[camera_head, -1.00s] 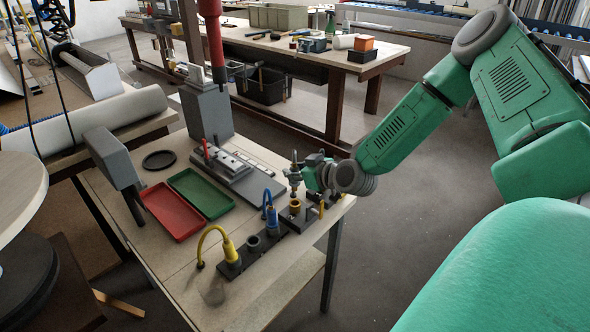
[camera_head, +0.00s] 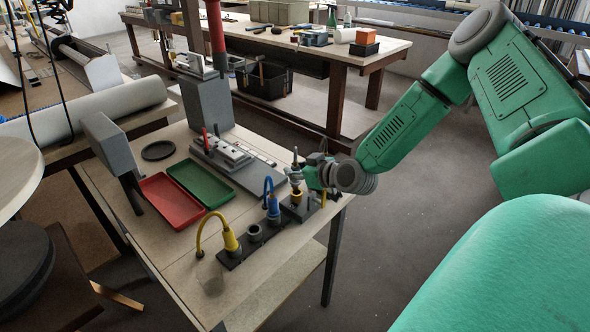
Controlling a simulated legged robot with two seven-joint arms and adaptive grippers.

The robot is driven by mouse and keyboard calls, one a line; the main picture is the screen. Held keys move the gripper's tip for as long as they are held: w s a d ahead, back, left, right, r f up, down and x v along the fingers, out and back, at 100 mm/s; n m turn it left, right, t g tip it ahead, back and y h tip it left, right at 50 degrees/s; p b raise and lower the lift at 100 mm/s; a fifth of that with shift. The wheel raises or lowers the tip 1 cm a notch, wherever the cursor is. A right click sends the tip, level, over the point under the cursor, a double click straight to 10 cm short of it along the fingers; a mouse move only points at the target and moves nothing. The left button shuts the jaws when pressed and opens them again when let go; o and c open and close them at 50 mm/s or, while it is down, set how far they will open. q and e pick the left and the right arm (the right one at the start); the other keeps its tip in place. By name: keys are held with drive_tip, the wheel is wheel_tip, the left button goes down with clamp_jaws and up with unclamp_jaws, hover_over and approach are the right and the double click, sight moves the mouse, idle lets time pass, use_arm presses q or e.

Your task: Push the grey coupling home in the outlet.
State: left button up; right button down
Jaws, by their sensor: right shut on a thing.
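My right gripper (camera_head: 303,174) comes in from the right and is shut on a small grey piece, which looks like the grey coupling (camera_head: 294,170). The coupling is roughly upright, with its lower end just over or at a brass-coloured ring (camera_head: 297,195) on a dark block, which looks like the outlet. At this size I cannot tell whether they touch or how deep the coupling sits. The gripper's fingers are small and partly hidden by its own body. My left gripper is not in view.
Beside the block, a dark rail (camera_head: 237,256) carries a yellow coupling (camera_head: 230,241) with a hose, a grey socket (camera_head: 254,233) and a blue coupling (camera_head: 273,210) with a hose. Red (camera_head: 168,206) and green (camera_head: 200,185) trays lie behind on the table. The table's right edge is close.

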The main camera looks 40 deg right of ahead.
drive_tip(key=shift+d, duration=0.15)
drive_tip(key=shift+d+f, duration=0.15)
drive_tip(key=shift+d, duration=0.15)
drive_tip(key=shift+a, duration=0.1)
drive_tip(key=shift+a, duration=0.45)
drive_tip(key=shift+d, duration=0.25)
idle(0.3)
drive_tip(key=shift+a, duration=0.1)
drive_tip(key=shift+f+b, duration=0.9)
drive_tip(key=shift+f, duration=0.4)
drive_tip(key=shift+r, duration=0.2)
drive_tip(key=shift+r+p, duration=1)
drive_tip(key=shift+p, duration=0.05)
